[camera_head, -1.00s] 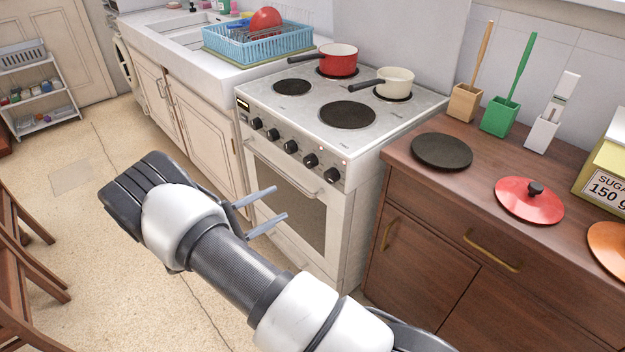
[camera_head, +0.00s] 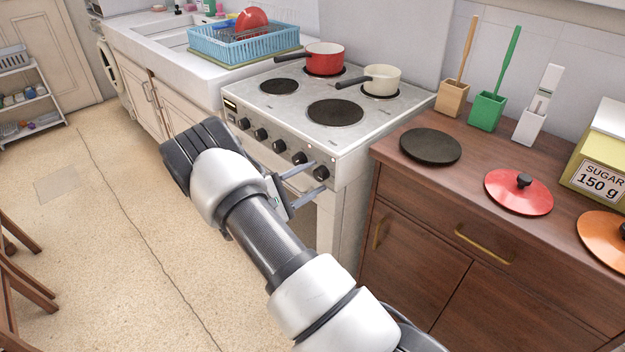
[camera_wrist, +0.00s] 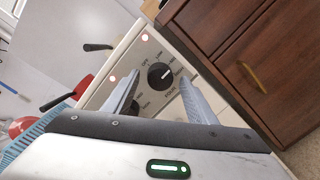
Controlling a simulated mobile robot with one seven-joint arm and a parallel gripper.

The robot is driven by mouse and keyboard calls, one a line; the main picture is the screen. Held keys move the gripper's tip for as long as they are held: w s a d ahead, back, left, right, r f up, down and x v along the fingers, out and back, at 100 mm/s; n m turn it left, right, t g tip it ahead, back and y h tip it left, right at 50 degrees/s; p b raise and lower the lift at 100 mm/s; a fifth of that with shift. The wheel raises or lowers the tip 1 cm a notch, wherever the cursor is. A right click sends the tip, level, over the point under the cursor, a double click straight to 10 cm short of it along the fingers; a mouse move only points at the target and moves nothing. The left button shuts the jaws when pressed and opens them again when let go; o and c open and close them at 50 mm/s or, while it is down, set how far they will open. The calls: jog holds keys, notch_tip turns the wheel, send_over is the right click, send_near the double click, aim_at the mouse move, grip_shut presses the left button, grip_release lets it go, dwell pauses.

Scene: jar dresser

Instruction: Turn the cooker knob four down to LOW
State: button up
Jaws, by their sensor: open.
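The cooker (camera_head: 300,125) has a row of several black knobs along its front panel. The rightmost knob (camera_head: 321,173) sits at the panel's right end. In the wrist view this black knob (camera_wrist: 160,76) is framed between my two fingers, with OFF, LOW and other marks around it; the small word below it looks like FOUR. Its white pointer points right in that picture, away from LOW, towards the MED and HIGH side. My gripper (camera_head: 317,177) is open in front of this knob, its fingers apart on either side; contact cannot be told.
The neighbouring knob (camera_head: 299,158) is close to the left finger. A wooden cabinet (camera_head: 440,240) stands right of the cooker. A red pot (camera_head: 324,57) and a cream pan (camera_head: 382,78) stand on the hob. Open floor lies at the left.

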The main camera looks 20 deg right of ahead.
jog(key=shift+d, duration=0.3)
jog(key=c, duration=1.1)
jog(key=shift+o, duration=0.2)
jog(key=shift+a+n, duration=0.1)
jog(key=shift+n, duration=0.2)
jog(key=n, duration=0.8)
jog(key=shift+f+t+p, duration=0.1)
jog(key=shift+t+p, duration=0.25)
jog(key=shift+t, duration=0.05)
jog(key=shift+n, duration=0.4)
